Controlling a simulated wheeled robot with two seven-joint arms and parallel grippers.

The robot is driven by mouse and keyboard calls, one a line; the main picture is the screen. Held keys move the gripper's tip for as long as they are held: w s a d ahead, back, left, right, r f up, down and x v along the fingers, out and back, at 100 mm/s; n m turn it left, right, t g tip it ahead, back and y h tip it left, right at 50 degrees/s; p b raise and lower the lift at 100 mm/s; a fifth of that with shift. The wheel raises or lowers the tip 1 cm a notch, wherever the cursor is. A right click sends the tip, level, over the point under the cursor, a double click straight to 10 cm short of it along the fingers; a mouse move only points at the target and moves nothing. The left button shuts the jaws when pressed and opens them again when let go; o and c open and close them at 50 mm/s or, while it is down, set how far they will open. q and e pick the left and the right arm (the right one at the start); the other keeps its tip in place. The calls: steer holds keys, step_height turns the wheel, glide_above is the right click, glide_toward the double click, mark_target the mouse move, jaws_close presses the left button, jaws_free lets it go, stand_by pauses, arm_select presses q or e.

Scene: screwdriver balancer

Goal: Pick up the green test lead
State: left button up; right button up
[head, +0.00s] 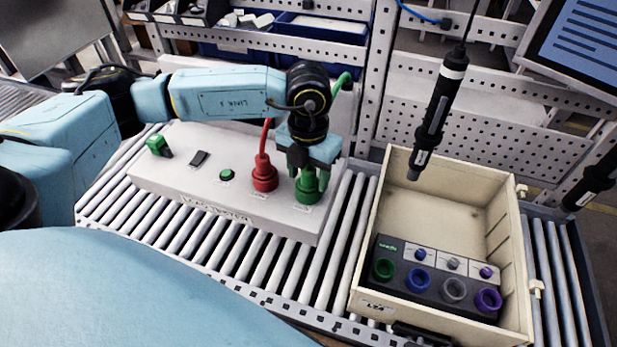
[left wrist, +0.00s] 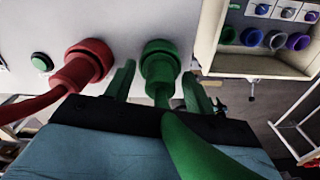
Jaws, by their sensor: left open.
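The green test lead (head: 308,190) stands plugged into the top of the white test box (head: 180,186), to the right of a red lead (head: 264,174). Its green cable rises behind my left gripper. My left gripper (head: 310,178) is directly over the green lead, pointing down, its fingers on either side of the plug. In the left wrist view the green lead (left wrist: 160,66) sits between the two open fingers, with a gap visible on the left side. The cable passes close under the camera. My right gripper is not in view.
A cream crate (head: 450,185) with a panel of coloured sockets (head: 436,278) stands to the right on the roller conveyor (head: 255,250). A black screwdriver (head: 438,108) hangs above the crate. The red lead's cable is close beside my left gripper.

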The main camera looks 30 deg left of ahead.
mark_target(308, 169)
arm_select(q)
steer(key=c, duration=1.1)
steer(key=shift+r, duration=0.15)
step_height(308, 169, up, 8)
steer(key=shift+r+b, duration=0.15)
steer(key=shift+b, duration=0.95)
steer(key=shift+r, duration=0.75)
